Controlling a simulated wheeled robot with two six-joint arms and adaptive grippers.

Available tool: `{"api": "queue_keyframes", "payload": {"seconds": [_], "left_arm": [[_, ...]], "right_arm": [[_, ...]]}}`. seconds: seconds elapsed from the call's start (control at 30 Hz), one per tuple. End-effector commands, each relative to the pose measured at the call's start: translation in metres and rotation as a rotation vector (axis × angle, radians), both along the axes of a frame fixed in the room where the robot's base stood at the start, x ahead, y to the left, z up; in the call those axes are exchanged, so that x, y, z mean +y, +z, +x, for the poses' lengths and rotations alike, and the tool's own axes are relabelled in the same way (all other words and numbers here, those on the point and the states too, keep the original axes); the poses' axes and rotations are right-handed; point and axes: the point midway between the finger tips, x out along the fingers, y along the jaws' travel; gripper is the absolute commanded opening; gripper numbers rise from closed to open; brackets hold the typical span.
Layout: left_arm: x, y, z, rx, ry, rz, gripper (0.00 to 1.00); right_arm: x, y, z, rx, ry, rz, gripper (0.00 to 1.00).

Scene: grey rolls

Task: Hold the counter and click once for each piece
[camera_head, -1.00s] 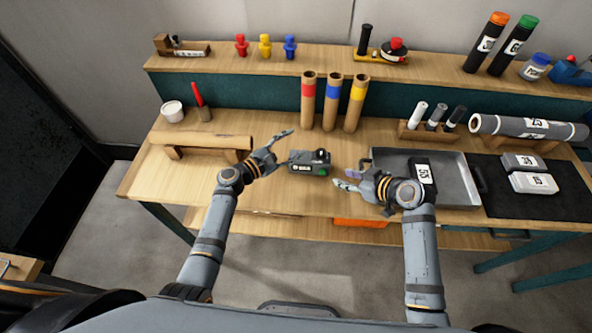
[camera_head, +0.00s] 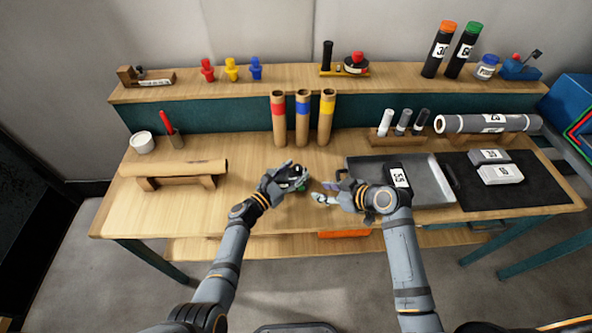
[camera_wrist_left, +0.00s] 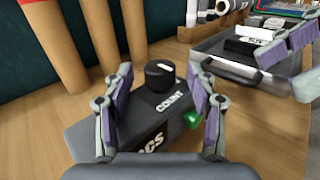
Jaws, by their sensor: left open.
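The counter (camera_wrist_left: 157,110) is a dark grey box on the table with a black round knob, a "COUNT" label and a green button (camera_wrist_left: 193,117). In the head view it is mostly hidden by my left gripper (camera_head: 292,174). That gripper is open, with one finger on each side of the counter; I cannot tell whether they touch it. My right gripper (camera_head: 332,188) is open and empty, just right of the counter, beside the metal tray (camera_head: 432,182). A black piece with a white label (camera_head: 399,177) lies in the tray.
Tubes with red, blue and yellow bands (camera_head: 303,118) stand behind the counter. A brown roll (camera_head: 173,168) rests on a stand at left. A grey roll (camera_head: 470,123) and pale boxes (camera_head: 500,174) on a black mat (camera_head: 535,190) are at right.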

Motion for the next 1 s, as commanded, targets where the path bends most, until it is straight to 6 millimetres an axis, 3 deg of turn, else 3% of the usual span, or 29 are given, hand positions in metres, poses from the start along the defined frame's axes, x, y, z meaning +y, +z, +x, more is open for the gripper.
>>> {"api": "queue_keyframes", "payload": {"seconds": [0.4, 0.83, 0.93, 1.0], "left_arm": [[-0.0095, 0.0, 0.0095, 0.0, 0.0, 0.001, 0.58], [-0.0092, 0.0, 0.0094, 0.0, 0.0, 0.001, 0.01], [-0.0091, -0.0001, 0.0093, 0.0, 0.0, 0.001, 0.0], [-0.0091, -0.0001, 0.0093, 0.0, 0.0, 0.001, 0.0]], "right_arm": [[0.0, 0.0, 0.0, 0.0, 0.0, 0.0, 0.38], [0.0, 0.0, 0.0, 0.0, 0.0, 0.0, 0.38], [0.0, 0.0, 0.0, 0.0, 0.0, 0.0, 0.38], [0.0, 0.0, 0.0, 0.0, 0.0, 0.0, 0.3]]}}
